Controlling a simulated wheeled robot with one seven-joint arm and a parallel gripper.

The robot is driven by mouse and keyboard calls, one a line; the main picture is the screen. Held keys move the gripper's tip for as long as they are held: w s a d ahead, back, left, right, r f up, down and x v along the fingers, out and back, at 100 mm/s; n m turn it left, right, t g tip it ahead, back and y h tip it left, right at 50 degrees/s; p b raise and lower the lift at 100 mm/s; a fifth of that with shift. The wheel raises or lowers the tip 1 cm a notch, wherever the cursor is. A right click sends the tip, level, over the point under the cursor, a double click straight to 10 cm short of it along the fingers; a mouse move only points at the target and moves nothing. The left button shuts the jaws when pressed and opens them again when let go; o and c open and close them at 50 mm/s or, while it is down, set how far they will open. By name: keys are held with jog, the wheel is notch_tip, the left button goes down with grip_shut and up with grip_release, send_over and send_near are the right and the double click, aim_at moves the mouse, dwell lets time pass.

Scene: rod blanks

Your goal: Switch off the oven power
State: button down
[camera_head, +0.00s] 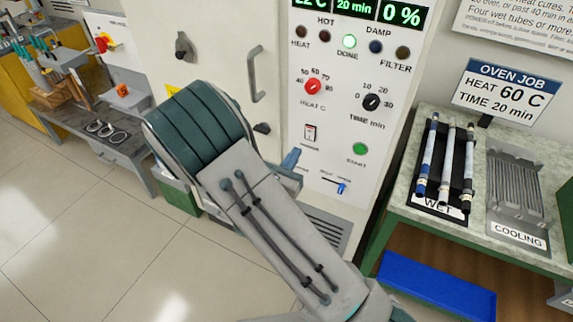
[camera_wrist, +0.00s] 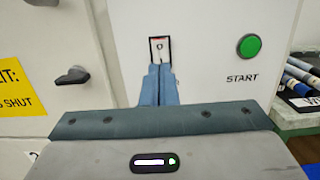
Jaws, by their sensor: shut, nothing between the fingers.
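The oven's control panel (camera_head: 330,150) is white and upright. Its power switch (camera_head: 310,133) is a small rocker in a dark frame, left of the green START button (camera_head: 360,149). In the wrist view the switch (camera_wrist: 159,49) shows just above my fingertips, with its lower edge close to or behind them. My gripper (camera_wrist: 158,68) is shut and empty, its blue-grey fingers together and pointing at the panel below the switch. I cannot tell if they touch it. In the head view my gripper (camera_head: 291,158) is partly hidden by my arm.
The red HEAT knob (camera_head: 312,87) and black TIME knob (camera_head: 371,102) sit above the switch. The DONE lamp (camera_head: 349,41) is lit. A black latch (camera_wrist: 72,76) is at the left. The WET rack (camera_head: 425,205) holds several tubes beside the COOLING rack (camera_head: 517,190).

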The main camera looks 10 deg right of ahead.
aim_at(309, 131)
jog(key=p+x, duration=0.1)
jog(key=x, duration=0.6)
jog(key=shift+a+r+p, duration=0.1)
jog(key=shift+p, duration=0.2)
